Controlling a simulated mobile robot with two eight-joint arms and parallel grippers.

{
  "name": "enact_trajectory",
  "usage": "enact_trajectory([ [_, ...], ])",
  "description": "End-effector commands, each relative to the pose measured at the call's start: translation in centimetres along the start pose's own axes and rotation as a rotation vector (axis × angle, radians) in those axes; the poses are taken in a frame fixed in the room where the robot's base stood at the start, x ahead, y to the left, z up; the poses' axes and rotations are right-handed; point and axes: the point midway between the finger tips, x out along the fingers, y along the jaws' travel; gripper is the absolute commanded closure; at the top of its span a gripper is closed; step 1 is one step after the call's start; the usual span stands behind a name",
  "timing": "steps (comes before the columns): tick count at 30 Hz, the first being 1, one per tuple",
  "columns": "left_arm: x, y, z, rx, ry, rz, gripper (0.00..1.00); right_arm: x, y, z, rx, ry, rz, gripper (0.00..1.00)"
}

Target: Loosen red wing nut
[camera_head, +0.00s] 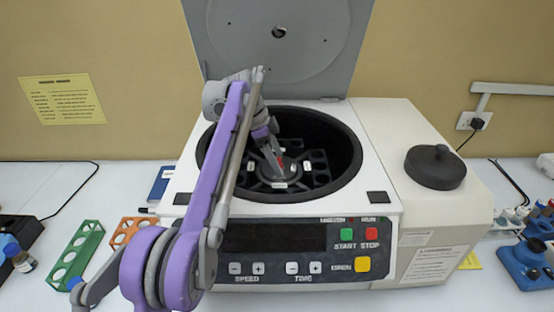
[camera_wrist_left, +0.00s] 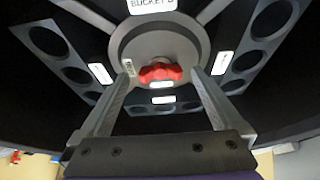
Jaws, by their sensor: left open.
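The red wing nut (camera_wrist_left: 161,72) sits at the centre of the centrifuge rotor (camera_wrist_left: 120,35). In the head view the nut (camera_head: 282,161) is mostly hidden by my left gripper (camera_head: 277,172). My left gripper reaches down into the open centrifuge bowl (camera_head: 345,150). In the left wrist view its two fingers (camera_wrist_left: 162,80) are apart, one on each side of the nut, with a gap between each finger and the nut. The jaws are open and empty. My right gripper is not in view.
The centrifuge lid (camera_head: 300,45) stands open behind the bowl. Dark buckets with round holes (camera_wrist_left: 265,25) surround the hub. The bowl wall encloses the gripper. A black round knob cover (camera_head: 435,166) lies on the machine's right top. A green rack (camera_head: 75,255) and an orange rack (camera_head: 130,230) stand left.

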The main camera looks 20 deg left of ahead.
Motion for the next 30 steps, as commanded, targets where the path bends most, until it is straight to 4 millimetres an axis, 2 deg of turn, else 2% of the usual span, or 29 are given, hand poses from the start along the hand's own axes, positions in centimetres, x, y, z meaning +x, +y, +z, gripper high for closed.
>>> enact_trajectory([
  [7,-0.01,-0.02,-0.04,0.0,0.0,-0.001,0.0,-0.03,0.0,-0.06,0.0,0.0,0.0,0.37],
  [21,-0.02,-0.01,-0.03,0.0,0.0,0.0,0.85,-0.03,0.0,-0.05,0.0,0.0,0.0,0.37],
  [30,-0.04,0.05,-0.04,-0.033,0.0,-0.013,0.86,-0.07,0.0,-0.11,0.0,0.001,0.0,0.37],
])
